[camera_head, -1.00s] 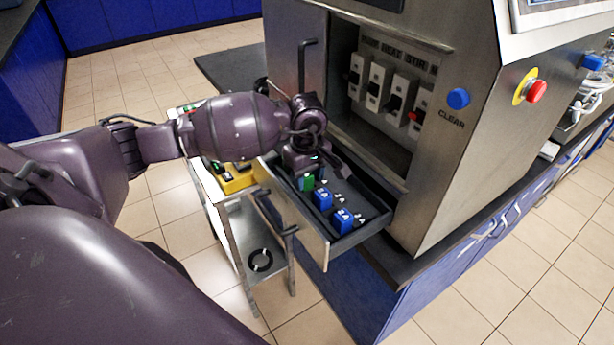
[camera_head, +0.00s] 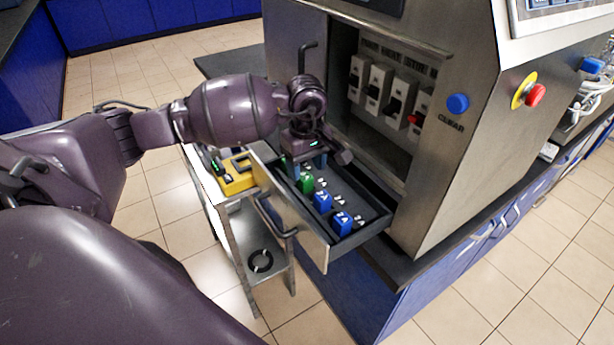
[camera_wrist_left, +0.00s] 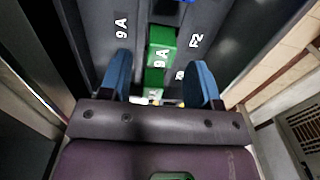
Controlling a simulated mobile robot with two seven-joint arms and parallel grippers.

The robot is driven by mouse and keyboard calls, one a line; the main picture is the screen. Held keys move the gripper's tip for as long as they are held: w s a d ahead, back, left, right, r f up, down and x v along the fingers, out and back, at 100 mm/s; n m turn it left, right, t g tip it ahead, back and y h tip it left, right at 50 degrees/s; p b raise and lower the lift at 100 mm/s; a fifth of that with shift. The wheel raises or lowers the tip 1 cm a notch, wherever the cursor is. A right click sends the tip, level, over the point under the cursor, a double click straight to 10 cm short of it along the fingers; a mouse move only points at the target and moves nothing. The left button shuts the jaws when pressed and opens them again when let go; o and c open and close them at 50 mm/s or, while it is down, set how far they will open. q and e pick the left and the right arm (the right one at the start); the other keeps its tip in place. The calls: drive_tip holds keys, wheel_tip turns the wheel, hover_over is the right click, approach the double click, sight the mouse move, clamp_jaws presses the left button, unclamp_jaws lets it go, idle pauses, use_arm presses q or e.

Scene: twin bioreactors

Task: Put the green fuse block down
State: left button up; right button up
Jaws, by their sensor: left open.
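The green fuse block (camera_head: 305,183) stands in the open drawer (camera_head: 354,250), in line with two blue blocks. In the left wrist view the green block (camera_wrist_left: 161,48) shows a "9A" label and lies between and ahead of the blue fingertips, touching neither. My left gripper (camera_head: 308,164) is open and empty just above and behind the block in the head view; its fingers (camera_wrist_left: 161,80) are spread wide in the wrist view. My right gripper is not in view.
The drawer handle (camera_head: 275,215) juts out. A cabinet recess holds several fuse switches (camera_head: 378,88). A cart with a yellow tool (camera_head: 237,178) stands left of the drawer. A red button (camera_head: 536,95) is on the cabinet.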

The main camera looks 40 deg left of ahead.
sight(307, 176)
use_arm(q)
wheel_tip(307, 176, up, 6)
drive_tip(key=shift+w+r, duration=0.1)
drive_tip(key=shift+w, duration=0.05)
drive_tip(key=shift+r, duration=0.75)
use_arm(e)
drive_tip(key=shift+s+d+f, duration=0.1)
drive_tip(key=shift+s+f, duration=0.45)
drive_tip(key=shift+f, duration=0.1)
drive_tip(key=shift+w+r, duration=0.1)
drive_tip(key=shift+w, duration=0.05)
